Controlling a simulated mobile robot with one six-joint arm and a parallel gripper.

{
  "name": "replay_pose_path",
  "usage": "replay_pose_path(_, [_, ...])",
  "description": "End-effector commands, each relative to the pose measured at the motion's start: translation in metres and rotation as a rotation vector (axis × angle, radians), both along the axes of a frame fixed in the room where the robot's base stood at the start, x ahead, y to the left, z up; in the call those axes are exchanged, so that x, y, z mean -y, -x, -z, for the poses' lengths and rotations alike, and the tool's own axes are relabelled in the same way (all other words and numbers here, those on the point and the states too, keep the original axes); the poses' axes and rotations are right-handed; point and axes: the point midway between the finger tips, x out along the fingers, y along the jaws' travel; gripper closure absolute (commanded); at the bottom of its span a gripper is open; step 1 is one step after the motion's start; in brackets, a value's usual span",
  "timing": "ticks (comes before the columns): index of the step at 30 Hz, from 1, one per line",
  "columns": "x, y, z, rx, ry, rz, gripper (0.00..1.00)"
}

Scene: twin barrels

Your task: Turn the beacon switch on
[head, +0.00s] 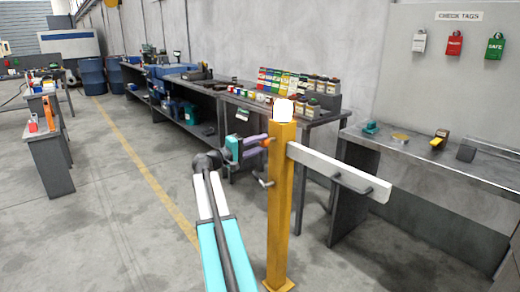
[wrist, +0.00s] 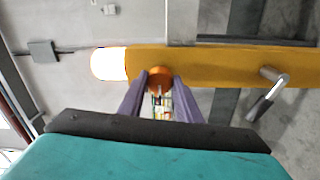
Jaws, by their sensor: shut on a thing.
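The yellow post (head: 281,205) stands upright in front of me in the head view, with a bright white beacon lamp (head: 283,110) on top. The lamp looks glowing in the wrist view (wrist: 108,63). A round orange switch knob (wrist: 160,77) sits on the post just below the lamp. My gripper (head: 262,142) reaches it from the left, its purple fingers on either side of the knob and shut on it. The fingers hide part of the knob. A grey lever handle (wrist: 266,98) sits lower on the post, apart from the fingers.
A white barrier arm (head: 335,174) with a dark handle juts right from the post. Behind stand a dark workbench with coloured boxes (head: 275,80) and a metal table (head: 440,160) at right. Open floor (head: 110,220) lies to the left.

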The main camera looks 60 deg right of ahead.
Motion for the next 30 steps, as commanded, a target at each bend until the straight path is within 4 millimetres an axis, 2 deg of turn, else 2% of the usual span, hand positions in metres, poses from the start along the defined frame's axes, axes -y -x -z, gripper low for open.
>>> replay_pose_path(14, [-0.0007, 0.0022, 0.0026, 0.02, 0.001, 0.007, 0.92])
replay_pose_path(15, [-0.0007, 0.0022, 0.0026, 0.02, 0.001, 0.007, 0.68])
replay_pose_path(18, [-0.0006, 0.0018, 0.0022, 0.02, 0.001, 0.005, 0.51])
replay_pose_path(30, [-0.0024, -0.0002, 0.0006, 0.018, 0.004, 0.001, 0.5])
